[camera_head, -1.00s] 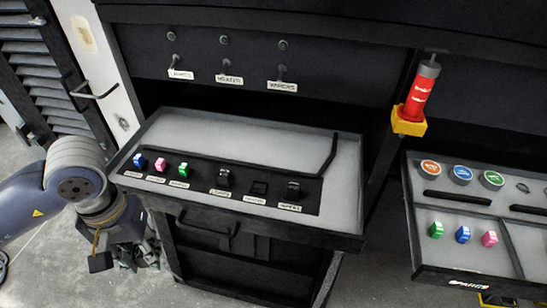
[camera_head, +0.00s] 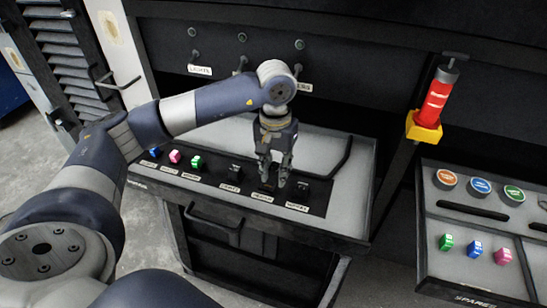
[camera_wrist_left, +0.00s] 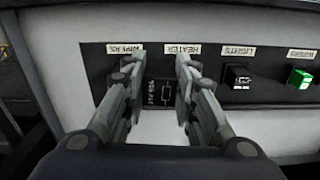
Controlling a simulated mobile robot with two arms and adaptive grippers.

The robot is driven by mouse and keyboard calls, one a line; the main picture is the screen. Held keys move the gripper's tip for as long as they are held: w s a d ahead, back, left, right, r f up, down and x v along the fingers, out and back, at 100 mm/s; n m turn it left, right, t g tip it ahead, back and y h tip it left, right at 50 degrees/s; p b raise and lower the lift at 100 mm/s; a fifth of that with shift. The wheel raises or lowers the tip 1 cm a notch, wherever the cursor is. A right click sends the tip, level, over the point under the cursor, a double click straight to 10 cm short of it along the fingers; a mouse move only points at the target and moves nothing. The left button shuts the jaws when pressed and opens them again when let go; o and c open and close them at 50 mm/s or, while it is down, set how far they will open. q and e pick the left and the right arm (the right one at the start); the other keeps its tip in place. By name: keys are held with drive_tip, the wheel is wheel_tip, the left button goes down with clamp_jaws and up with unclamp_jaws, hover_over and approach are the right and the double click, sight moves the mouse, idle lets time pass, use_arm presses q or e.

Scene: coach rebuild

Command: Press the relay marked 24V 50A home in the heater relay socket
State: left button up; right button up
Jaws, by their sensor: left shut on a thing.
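My left gripper (camera_head: 273,182) points down over the heater position of the black socket panel (camera_head: 212,177). In the left wrist view its fingers (camera_wrist_left: 158,90) are shut on a black relay (camera_wrist_left: 165,90) with a white symbol and sideways lettering that looks like 24V 50A. The HEATER label (camera_wrist_left: 182,49) is just beyond the relay. The heater socket is hidden under gripper and relay, so I cannot tell how deep the relay sits. The lights relay (camera_wrist_left: 239,76) stands to the right in the wrist view. My right gripper is not in view.
Blue (camera_head: 154,152), pink (camera_head: 175,157) and green (camera_head: 196,163) fuses stand in the panel's left part. Another black relay (camera_head: 302,187) is close right of my gripper. A red cylinder in a yellow holder (camera_head: 424,128) and a spares tray (camera_head: 436,283) are at the right.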

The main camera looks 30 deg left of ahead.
use_arm(q)
drive_tip(key=shift+n, duration=0.3)
drive_tip(key=shift+w+a+f+b, duration=0.4)
drive_tip(key=shift+w+a+f, duration=0.1)
drive_tip(key=shift+a+f, duration=0.35)
drive_tip(key=shift+w+a+f+b, duration=0.45)
drive_tip(key=shift+a+f, duration=0.25)
drive_tip(key=shift+f, duration=0.2)
drive_tip(key=shift+w+a+f+b, duration=0.35)
drive_tip(key=shift+w+a+f, duration=0.15)
drive_tip(key=shift+a+f, duration=0.35)
drive_tip(key=shift+f+b, duration=0.8)
drive_tip(key=shift+f, duration=0.25)
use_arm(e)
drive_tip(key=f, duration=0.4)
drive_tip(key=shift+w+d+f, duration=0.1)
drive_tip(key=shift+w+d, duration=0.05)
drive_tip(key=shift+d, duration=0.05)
use_arm(q)
drive_tip(key=shift+b, duration=0.3)
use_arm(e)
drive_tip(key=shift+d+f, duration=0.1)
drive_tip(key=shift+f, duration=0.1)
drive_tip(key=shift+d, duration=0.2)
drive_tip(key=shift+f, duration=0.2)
